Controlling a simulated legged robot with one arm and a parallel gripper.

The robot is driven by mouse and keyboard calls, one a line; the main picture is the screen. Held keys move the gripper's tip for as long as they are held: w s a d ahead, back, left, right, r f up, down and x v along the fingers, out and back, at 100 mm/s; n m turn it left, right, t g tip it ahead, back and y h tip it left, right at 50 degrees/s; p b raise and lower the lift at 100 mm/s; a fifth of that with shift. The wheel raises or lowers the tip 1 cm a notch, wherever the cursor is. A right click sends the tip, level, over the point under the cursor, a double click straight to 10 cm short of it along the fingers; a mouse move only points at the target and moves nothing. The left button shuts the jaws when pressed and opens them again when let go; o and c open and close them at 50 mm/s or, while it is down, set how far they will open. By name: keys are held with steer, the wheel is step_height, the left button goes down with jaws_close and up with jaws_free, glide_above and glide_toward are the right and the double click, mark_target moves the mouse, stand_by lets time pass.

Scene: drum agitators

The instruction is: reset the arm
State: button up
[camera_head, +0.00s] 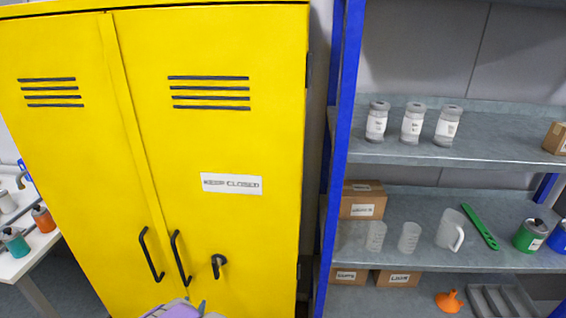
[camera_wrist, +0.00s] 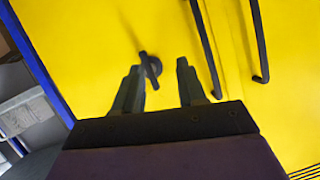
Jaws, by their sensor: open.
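My gripper (camera_wrist: 160,68) is open and empty in the wrist view, its two dark fingers pointing at the yellow cabinet (camera_wrist: 100,30). A black turn handle (camera_wrist: 149,68) on the cabinet door shows beyond the fingers, close to one fingertip in the picture; I cannot tell whether they touch. In the head view the yellow cabinet (camera_head: 210,130) stands shut, with a "KEEP CLOSED" label (camera_head: 231,184). The turn handle (camera_head: 217,265) sits low on its right door. Part of my purple arm end shows at the bottom edge, left of the handle.
Two long black door pulls (camera_head: 151,254) (camera_head: 180,258) stand out from the cabinet. A blue-framed grey shelf (camera_head: 490,155) to the right holds jars, beakers, boxes and cans. A white table (camera_head: 22,258) with small bottles is at the far left.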

steer(key=s+d+r+n+g+y, duration=0.2)
steer(key=d+r+g+y, duration=0.45)
steer(key=r, duration=0.65)
steer(key=s+d+r+g+h, duration=0.2)
steer(key=s+d+g+h, duration=0.1)
steer(key=s+d, duration=1.1)
steer(key=s+d+r+g+h, duration=0.3)
steer(key=s+d+g, duration=0.3)
steer(key=s+d, duration=0.8)
steer(key=d+h, duration=0.1)
steer(key=d, duration=0.4)
steer(key=shift+d+r, duration=0.15)
steer(key=shift+r, duration=0.2)
